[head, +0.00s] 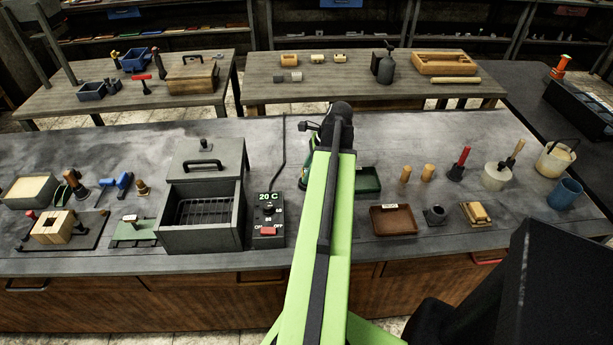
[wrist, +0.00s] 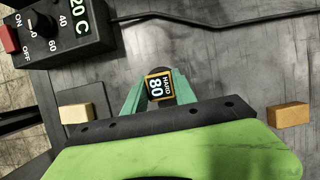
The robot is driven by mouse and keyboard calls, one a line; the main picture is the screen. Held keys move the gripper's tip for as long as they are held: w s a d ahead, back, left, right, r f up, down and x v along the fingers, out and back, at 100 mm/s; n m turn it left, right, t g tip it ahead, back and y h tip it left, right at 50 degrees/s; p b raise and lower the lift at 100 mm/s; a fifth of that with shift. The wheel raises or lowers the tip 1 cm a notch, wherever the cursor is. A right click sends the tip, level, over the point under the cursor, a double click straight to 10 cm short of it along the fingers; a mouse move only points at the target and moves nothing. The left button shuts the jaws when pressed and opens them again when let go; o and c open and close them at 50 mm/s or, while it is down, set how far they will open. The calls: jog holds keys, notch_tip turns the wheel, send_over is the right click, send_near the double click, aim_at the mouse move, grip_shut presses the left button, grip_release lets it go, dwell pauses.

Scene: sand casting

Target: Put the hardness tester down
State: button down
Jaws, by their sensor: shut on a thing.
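The hardness tester shows in the wrist view as a small dark block with a yellow-edged face (wrist: 158,86) reading "HARD 80". My gripper (wrist: 161,74) is shut on it, with a teal finger on each side. In the head view my lime-green arm reaches over the grey bench (head: 90,150) and hides the tester and most of the gripper. Only teal parts show beside the arm's far end. The bench top lies under the tester in the wrist view. I cannot tell whether the tester touches it.
The control box (head: 268,215) reading 20 C and the open grey furnace (head: 202,228) stand left of my arm. A green tray (head: 368,180) and a brown tray (head: 393,220) lie to its right. A black cable (head: 283,155) runs behind the box. Bare bench shows behind the trays.

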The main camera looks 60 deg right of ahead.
jog(key=shift+f+b, duration=0.45)
jog(key=shift+b, duration=0.05)
jog(key=c, duration=1)
grip_release()
jog(key=shift+r, duration=0.1)
jog(key=p+v, duration=1.2)
jog(key=shift+w+r, duration=0.1)
jog(key=shift+r, duration=0.35)
